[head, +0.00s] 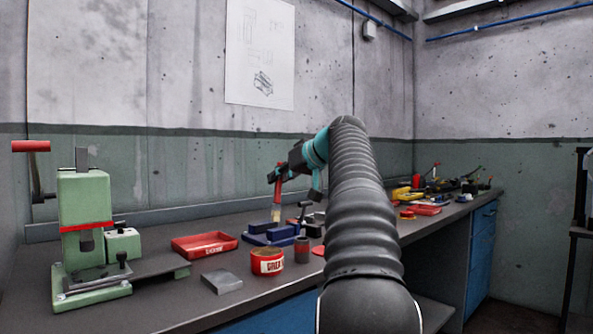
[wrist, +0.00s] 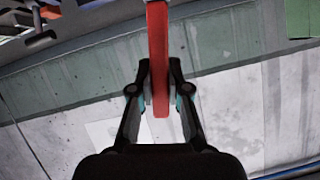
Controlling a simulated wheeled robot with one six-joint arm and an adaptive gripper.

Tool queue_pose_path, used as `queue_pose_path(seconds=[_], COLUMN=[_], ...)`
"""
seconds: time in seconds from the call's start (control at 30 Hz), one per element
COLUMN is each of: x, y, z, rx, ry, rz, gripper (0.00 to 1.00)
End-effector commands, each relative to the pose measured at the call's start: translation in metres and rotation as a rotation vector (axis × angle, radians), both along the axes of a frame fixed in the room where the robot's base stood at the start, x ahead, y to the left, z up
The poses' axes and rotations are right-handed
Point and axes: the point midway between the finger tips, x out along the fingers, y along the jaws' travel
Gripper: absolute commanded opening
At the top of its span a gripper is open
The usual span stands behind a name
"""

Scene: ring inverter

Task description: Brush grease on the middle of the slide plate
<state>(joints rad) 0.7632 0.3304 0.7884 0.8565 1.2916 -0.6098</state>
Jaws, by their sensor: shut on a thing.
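My gripper (head: 281,173) is shut on the red handle of a brush (head: 277,190). The handle also stands between my fingers (wrist: 159,92) in the wrist view. The brush hangs nearly upright with its pale bristles down, over or in front of a blue vise (head: 270,234); I cannot tell whether the bristles touch it. A flat grey metal plate (head: 222,281), which looks like the slide plate, lies on the bench near its front edge, left of and nearer than the brush. A red open tin (head: 267,262) with a white label stands beside the plate. Grease on the bristles cannot be made out.
A green press (head: 88,230) stands at the left of the bench. A red tray (head: 204,245) lies behind the plate. A small dark brown cylinder (head: 302,250) stands right of the tin. Tools and trays (head: 425,207) crowd the far right. The space above the plate is clear.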

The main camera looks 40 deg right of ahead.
Motion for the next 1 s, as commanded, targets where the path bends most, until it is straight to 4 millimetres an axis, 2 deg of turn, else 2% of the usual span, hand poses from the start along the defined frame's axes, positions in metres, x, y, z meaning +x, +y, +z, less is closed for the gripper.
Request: queue_pose_path(seconds=[0.03,0.2,0.37,0.7,1.0], x=[0.002,0.005,0.004,0.005,0.005], y=[0.009,0.021,0.021,0.021,0.021], z=[0.007,0.001,-0.011,-0.047,-0.059], rx=[0.025,0.073,0.076,0.074,0.073], ry=[0.021,0.058,0.06,0.057,0.057], rz=[0.002,-0.003,-0.005,-0.004,-0.004], gripper=[0.0,0.0,0.0,0.0,0.0])
